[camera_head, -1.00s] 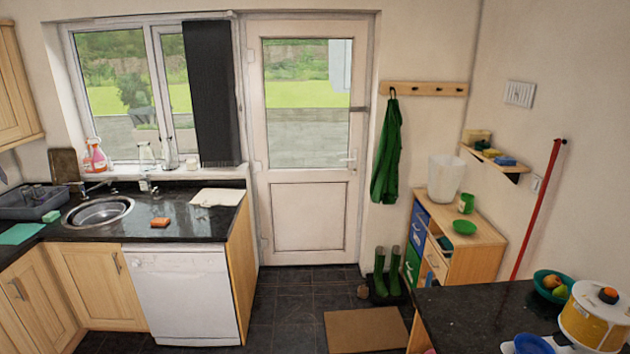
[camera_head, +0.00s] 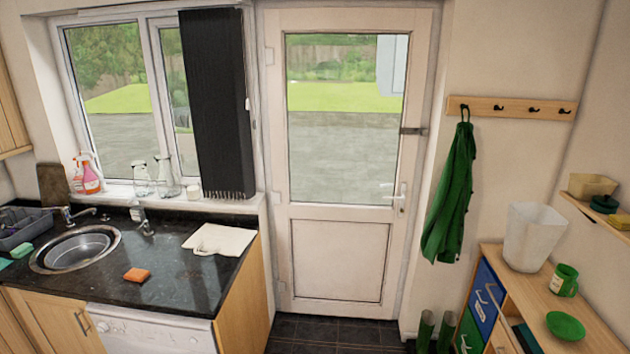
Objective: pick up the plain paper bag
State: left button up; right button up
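I see nothing that is clearly a plain paper bag. A plain white open-topped container (camera_head: 536,238), wider at its top, stands upright on the wooden cabinet (camera_head: 604,340) at the right. I cannot tell whether it is paper. A flat pale sheet-like item (camera_head: 219,240) lies on the dark counter left of the door; its material is unclear. Neither of my grippers is in view.
A green mug (camera_head: 564,281) and a green bowl (camera_head: 565,326) stand near the white container. A wall shelf (camera_head: 590,213) juts out above right. The sink counter (camera_head: 176,277) is at left, with an orange sponge (camera_head: 136,275). The door (camera_head: 342,262) is shut.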

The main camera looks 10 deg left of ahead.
aim_at(211, 239)
jog(key=u, duration=0.8)
jog(key=i, duration=1.75)
jog(key=u, duration=1.05)
